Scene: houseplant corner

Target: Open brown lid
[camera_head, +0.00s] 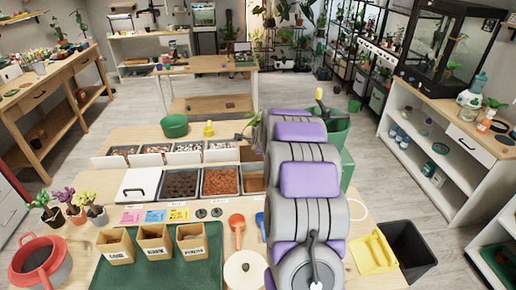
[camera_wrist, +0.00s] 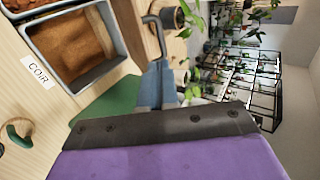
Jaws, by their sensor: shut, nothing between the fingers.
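A brown panel (camera_wrist: 146,38), which looks like the brown lid, stands tilted up along one side of the coir bin (camera_wrist: 118,42) in the wrist view. A dark arched handle (camera_wrist: 156,28) shows on its outer side. The bin is uncovered and brown coir shows inside it. My gripper (camera_wrist: 158,70) is shut and empty, with its fingertips close to the handle; I cannot tell whether they touch. In the head view the coir bin (camera_head: 252,191) is partly covered by my arm, and my gripper is hidden behind it.
Several open bins stand behind. A green tub (camera_head: 174,126) sits at the back. A green bin (camera_head: 347,168) stands beyond my arm. Cardboard pots (camera_head: 154,244) stand on a green mat in front.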

